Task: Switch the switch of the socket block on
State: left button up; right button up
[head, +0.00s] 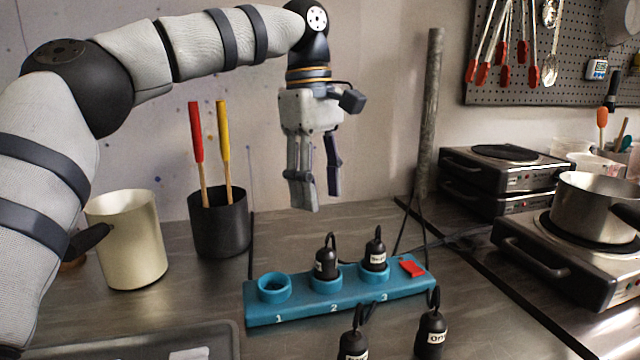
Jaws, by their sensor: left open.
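The blue socket block (300,310) lies on the counter, with sockets numbered 1, 2 and 3 along it. Its red switch (412,268) is at the right end; I cannot tell its position for sure. Socket 1 (274,288) is empty. A black labelled plug (326,264) stands in socket 2 and another black plug (375,255) in socket 3. My left gripper (318,190) points down, open and empty, in the air above and behind the block, left of the switch. My right gripper is not in view.
Two black plugs (431,335) (353,345) stand in front of the block. A cream pot (127,240) and a dark pot (219,222) with red and yellow handled tools are left. Hotplates (560,250) and a steel pan (595,208) stand right. A grey post (430,115) rises behind.

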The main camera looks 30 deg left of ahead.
aim_at(410, 267)
jog(key=k+l, duration=1.25)
